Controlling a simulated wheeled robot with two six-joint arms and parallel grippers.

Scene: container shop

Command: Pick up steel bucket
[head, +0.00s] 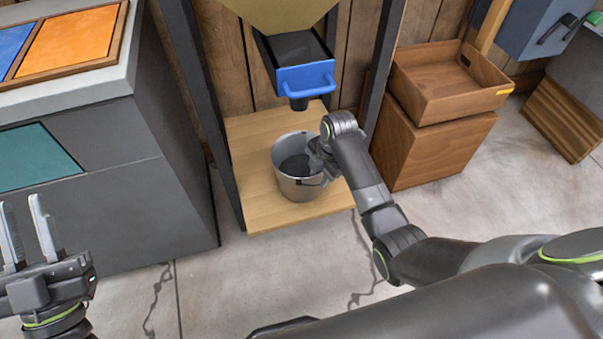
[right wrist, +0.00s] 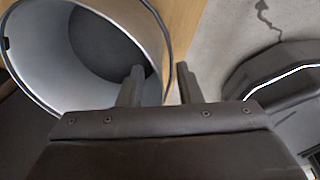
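The steel bucket (head: 291,170) stands upright on a light wooden shelf (head: 250,208) under a blue-fronted chute. It is grey, open at the top, with a dark bottom inside. My right gripper (head: 318,165) is at the bucket's right rim. In the right wrist view the bucket (right wrist: 88,40) fills the upper left, and the two fingers of my right gripper (right wrist: 158,82) are apart, one over the bucket's opening and one outside its wall, with the rim between them. Contact with the wall does not show. My left gripper (head: 22,232) is open and empty at the lower left.
The blue chute (head: 305,78) hangs close above the bucket. Dark posts (head: 212,110) flank the shelf. A grey counter (head: 110,205) stands to the left, and wooden boxes (head: 435,140) stand to the right. The floor in front is clear.

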